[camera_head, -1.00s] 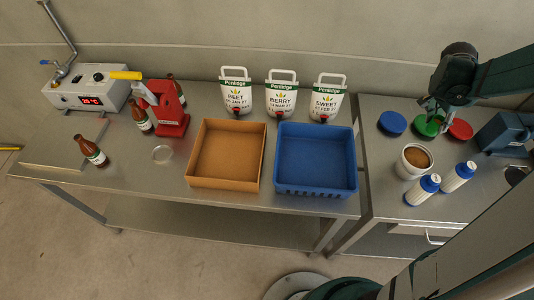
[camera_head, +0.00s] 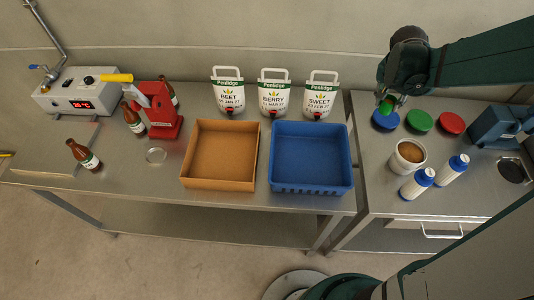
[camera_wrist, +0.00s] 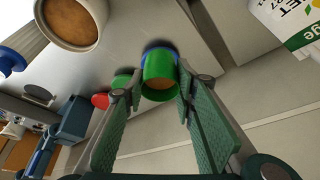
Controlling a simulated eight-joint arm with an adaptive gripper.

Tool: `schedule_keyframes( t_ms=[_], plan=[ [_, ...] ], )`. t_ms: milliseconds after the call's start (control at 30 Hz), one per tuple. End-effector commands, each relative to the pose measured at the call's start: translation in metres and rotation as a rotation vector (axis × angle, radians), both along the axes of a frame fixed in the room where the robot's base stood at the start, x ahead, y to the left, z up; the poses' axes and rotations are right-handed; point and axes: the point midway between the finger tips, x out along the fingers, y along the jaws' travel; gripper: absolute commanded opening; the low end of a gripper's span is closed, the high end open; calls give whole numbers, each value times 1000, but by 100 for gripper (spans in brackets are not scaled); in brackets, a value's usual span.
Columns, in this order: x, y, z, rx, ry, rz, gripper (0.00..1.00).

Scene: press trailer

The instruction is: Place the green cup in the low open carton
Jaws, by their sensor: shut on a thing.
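The green cup (camera_wrist: 159,76) is between the fingers of my gripper (camera_wrist: 158,92) in the wrist view, its open mouth toward the camera and something brownish showing inside. My gripper (camera_head: 388,100) is shut on the cup (camera_head: 386,107) and holds it above the right counter, near the blue disc. The low open carton (camera_head: 184,168) is a shallow brown box on the left table. It looks empty and stands well to the left of my gripper.
A blue crate (camera_head: 312,188) stands between the carton and the right counter. White pouches (camera_head: 318,97) line the back. Blue, green (camera_head: 419,121) and red discs, a tub (camera_head: 407,157) and two white bottles (camera_head: 417,184) are on the right counter. A red press (camera_head: 165,122) stands left of the carton.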

Motion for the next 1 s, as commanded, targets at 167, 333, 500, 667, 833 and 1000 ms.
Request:
schedule_keyframes(
  t_ms=[167, 333, 500, 667, 833, 1000],
  plan=[
    [1, 53, -1, 0, 0, 170, 14],
    [-1, 102, -2, 0, 0, 332, 14],
    [-7, 151, -3, -1, 0, 498, 14],
    [-15, 197, -3, 0, 0, 656, 14],
    [-28, 244, -3, -1, 0, 825, 14],
    [-44, 291, -2, 0, 0, 994, 14]
  ],
)
